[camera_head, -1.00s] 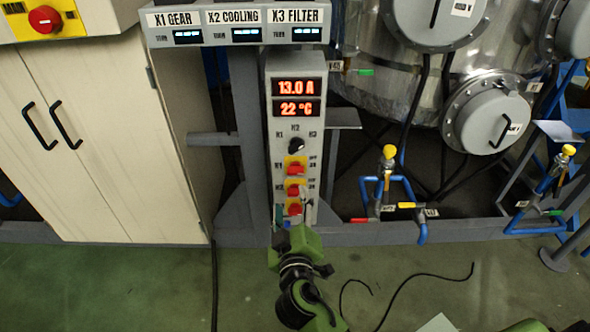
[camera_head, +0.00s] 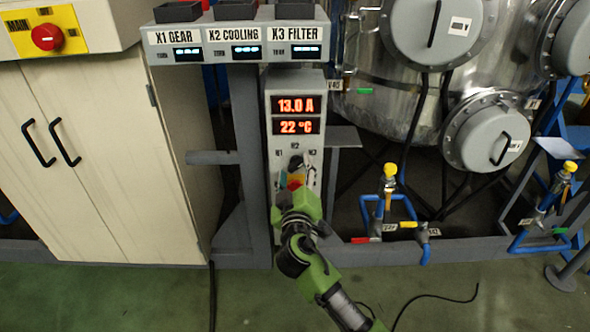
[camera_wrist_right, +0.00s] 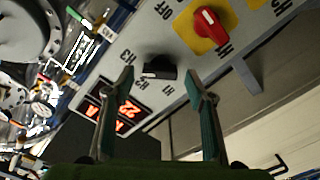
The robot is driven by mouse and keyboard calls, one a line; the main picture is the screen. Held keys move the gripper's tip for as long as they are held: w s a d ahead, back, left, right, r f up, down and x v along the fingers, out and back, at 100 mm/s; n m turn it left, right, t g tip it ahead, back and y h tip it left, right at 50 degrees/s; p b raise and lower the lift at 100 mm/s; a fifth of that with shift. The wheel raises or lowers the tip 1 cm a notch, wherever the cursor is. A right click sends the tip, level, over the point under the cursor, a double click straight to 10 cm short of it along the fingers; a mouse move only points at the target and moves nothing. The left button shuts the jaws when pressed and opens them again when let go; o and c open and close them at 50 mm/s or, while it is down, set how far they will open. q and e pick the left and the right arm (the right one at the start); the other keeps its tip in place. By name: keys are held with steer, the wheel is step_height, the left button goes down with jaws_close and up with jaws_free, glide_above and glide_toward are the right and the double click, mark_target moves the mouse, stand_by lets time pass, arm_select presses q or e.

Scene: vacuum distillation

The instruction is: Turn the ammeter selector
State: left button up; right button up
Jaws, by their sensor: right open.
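The ammeter selector is a black knob (camera_wrist_right: 159,68) on the grey control panel (camera_head: 283,88), with labels around it. In the right wrist view it lies between and beyond the two fingertips of my right gripper (camera_wrist_right: 160,82). The fingers are apart, with nothing held between them. In the head view my right gripper (camera_head: 296,172) is raised in front of the panel and partly hides the knob and the switches below. The red displays (camera_head: 296,115) read 13.0 A and 22 °C. My left gripper is out of view.
A red rotary switch (camera_wrist_right: 208,20) on a yellow plate sits close to the selector. Above the panel is a shelf box labelled X1 GEAR, X2 COOLING and X3 FILTER (camera_head: 236,36). A cream cabinet (camera_head: 95,150) stands left; a steel vessel (camera_head: 385,70) and blue pipes stand right.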

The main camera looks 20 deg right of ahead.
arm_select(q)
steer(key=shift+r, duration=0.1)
arm_select(e)
steer(key=shift+w+d, duration=0.1)
steer(key=shift+w, duration=0.3)
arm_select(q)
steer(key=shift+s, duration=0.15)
arm_select(e)
steer(key=c, duration=1.1)
steer(key=shift+n, duration=0.4)
steer(key=n+p, duration=0.4)
steer(key=n, duration=0.4)
steer(key=shift+f, duration=0.1)
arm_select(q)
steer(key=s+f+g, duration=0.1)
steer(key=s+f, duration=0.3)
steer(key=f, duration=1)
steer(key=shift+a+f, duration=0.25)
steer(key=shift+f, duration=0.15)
arm_select(e)
steer(key=shift+f+n, duration=0.1)
steer(key=shift+n, duration=0.5)
